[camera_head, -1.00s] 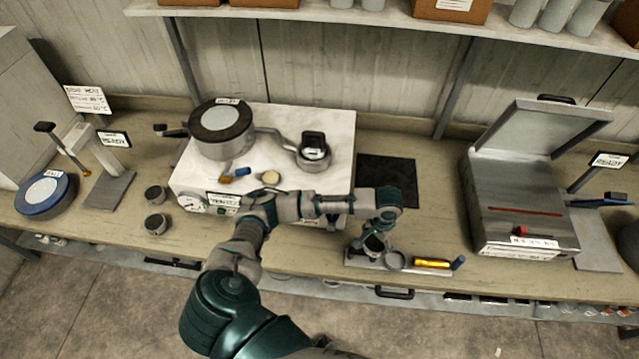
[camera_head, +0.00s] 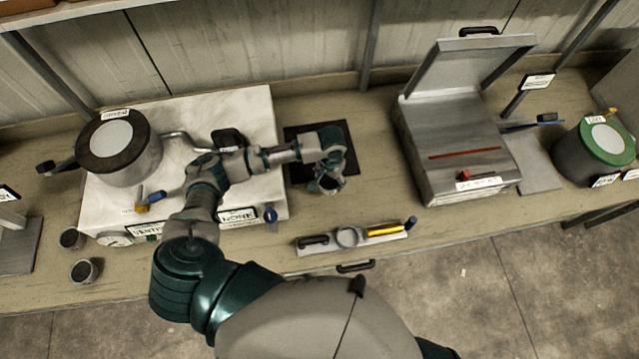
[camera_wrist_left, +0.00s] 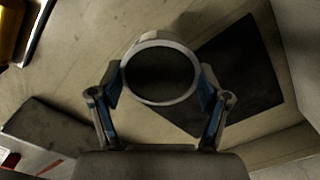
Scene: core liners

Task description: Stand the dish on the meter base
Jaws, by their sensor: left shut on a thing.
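My left gripper (camera_head: 327,183) is shut on a small round grey dish with a dark inside. In the left wrist view the dish (camera_wrist_left: 160,72) sits between the two blue-padded fingers (camera_wrist_left: 161,84), its round rim facing the camera. The gripper is over the near part of a black mat (camera_head: 345,140). The mat also shows in the left wrist view (camera_wrist_left: 238,65). I cannot tell whether the dish touches the surface below. Which thing is the meter base is not clear from the pictures. My right gripper is out of view.
A white block (camera_head: 255,120) carries a lidded pot (camera_head: 140,160) on the left. Two small cups (camera_head: 84,271) stand at its front left. A tray (camera_head: 375,236) with a yellow tool lies in front of the mat. A grey open-lidded case (camera_head: 455,150) stands to the right.

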